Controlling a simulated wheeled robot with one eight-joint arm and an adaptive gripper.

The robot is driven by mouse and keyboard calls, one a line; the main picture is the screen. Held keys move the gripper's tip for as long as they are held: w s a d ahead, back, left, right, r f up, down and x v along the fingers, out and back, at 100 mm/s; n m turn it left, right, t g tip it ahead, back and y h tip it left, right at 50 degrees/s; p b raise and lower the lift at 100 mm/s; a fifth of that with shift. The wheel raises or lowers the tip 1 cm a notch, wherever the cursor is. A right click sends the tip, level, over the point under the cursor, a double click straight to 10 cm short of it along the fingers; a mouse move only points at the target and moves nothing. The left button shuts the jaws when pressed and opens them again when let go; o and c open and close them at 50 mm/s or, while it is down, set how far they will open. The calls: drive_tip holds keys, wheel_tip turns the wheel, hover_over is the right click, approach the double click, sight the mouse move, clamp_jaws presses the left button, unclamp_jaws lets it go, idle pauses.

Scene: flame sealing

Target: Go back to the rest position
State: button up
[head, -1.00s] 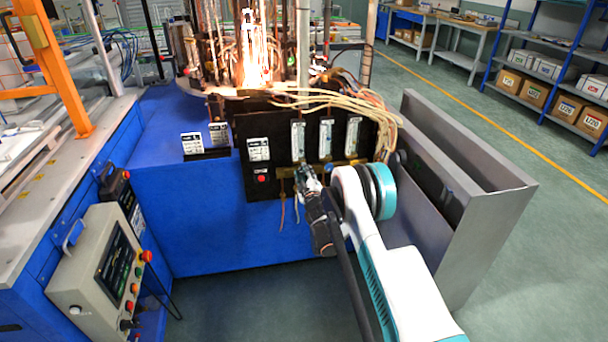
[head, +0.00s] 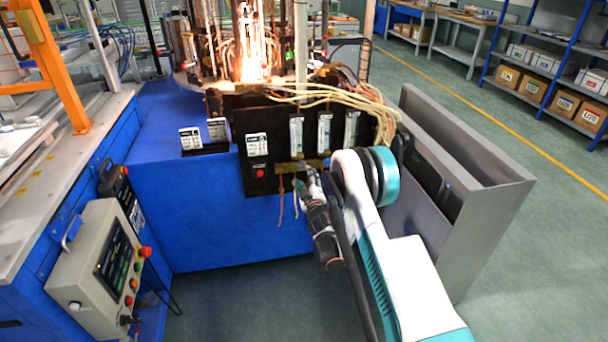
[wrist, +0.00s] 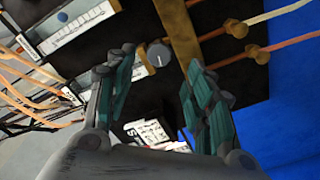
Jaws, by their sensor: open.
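My gripper (wrist: 158,95) is open and empty in the wrist view, its two teal-padded fingers spread apart. Beyond them is a black panel with a grey knob (wrist: 158,54) and a brass bar (wrist: 178,35) with fittings. In the head view my gripper (head: 306,172) is small and partly hidden by my arm. It is in front of the lower edge of the black flowmeter panel (head: 275,150), near the brass bar. I cannot tell from the head view how far it is from the panel.
The blue machine (head: 220,225) carries bright flames (head: 252,45) above the panel. A grey metal enclosure (head: 480,225) stands right of my arm. A control box (head: 95,265) is at the lower left. Pale hoses (head: 350,98) run over the panel's top. Floor is clear at the right.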

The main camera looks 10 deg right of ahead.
drive_tip(key=shift+s, duration=0.3)
drive_tip(key=s+d+r+m+g+h, duration=0.1)
drive_tip(key=s+d+r+m+g, duration=0.15)
drive_tip(key=r, duration=0.85)
drive_tip(key=s+d+r+m+g+h, duration=0.1)
drive_tip(key=s+r+m, duration=0.25)
drive_tip(key=r, duration=0.85)
drive_tip(key=s+r+m+g, duration=0.1)
drive_tip(key=s+r, duration=0.3)
drive_tip(key=s, duration=0.3)
drive_tip(key=s+r+g, duration=0.2)
drive_tip(key=s+r, duration=0.2)
drive_tip(key=s, duration=0.4)
drive_tip(key=s+a+f+m+g+y, duration=0.1)
drive_tip(key=s+f+g, duration=0.1)
drive_tip(key=s, duration=1.4)
drive_tip(key=s+a+f+m+g+y, duration=0.1)
drive_tip(key=s+a+f+m+g, duration=0.1)
drive_tip(key=s, duration=1.3)
drive_tip(key=shift+s+a, duration=0.25)
drive_tip(key=shift+s, duration=0.15)
